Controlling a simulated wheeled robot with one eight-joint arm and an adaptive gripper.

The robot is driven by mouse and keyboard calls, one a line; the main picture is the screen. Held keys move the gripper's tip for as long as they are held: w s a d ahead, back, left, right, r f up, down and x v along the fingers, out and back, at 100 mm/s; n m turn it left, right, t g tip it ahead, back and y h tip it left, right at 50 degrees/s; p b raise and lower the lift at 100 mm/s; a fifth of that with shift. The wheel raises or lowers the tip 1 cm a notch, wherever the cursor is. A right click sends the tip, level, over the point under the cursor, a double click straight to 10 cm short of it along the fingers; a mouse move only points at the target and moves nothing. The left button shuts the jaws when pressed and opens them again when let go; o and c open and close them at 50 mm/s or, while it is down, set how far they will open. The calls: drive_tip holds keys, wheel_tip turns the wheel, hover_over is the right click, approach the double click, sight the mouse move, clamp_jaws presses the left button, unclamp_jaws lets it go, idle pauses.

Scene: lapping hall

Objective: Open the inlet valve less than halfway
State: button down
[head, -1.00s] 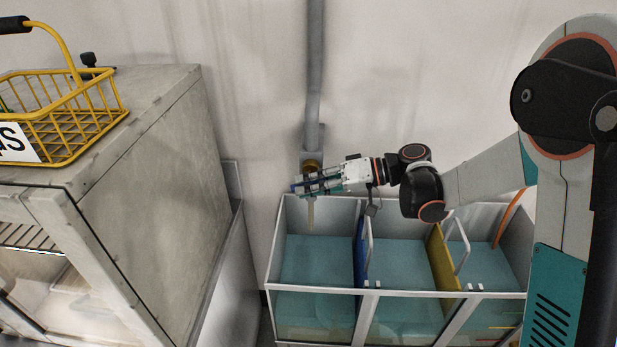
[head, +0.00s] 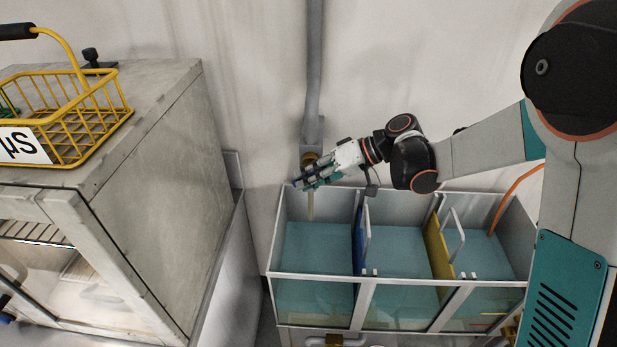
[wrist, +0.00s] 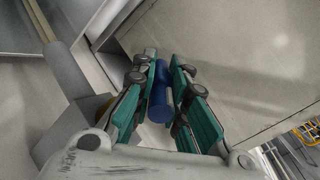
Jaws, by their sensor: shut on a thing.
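The inlet valve's brass body (head: 310,159) sits at the lower end of a grey wall pipe (head: 314,75), above the left compartment of the tank. My gripper (head: 308,180) is in front of the valve, angled down to the left. In the wrist view my gripper (wrist: 162,95) is shut on the blue valve handle (wrist: 160,105), which lies between its teal fingers. The handle's blue tip (head: 297,184) just shows past the fingers in the head view. The fingers hide the rest of the handle, so its exact angle is unclear.
The tank (head: 310,279) has several walls and three compartments of bluish liquid, split by blue (head: 359,238) and yellow (head: 437,250) dividers. A grey cabinet (head: 165,170) with a yellow basket (head: 75,150) stands left.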

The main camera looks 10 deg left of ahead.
drive_tip(key=c, duration=1.6)
unclamp_jaws()
drive_tip(key=shift+o, duration=0.2)
drive_tip(key=shift+w, duration=0.1)
drive_tip(key=v, duration=1.2)
drive_tip(key=s+d+m+t+h, duration=0.3)
drive_tip(key=s+d, duration=0.5)
drive_tip(key=s, duration=0.3)
drive_tip(key=s+d+m+t+h, duration=0.4)
drive_tip(key=s+d+h, duration=0.4)
drive_tip(key=s, duration=0.3)
drive_tip(key=shift+s+d+t, duration=0.35)
drive_tip(key=shift+d+t, duration=0.05)
drive_tip(key=shift+d, duration=0.4)
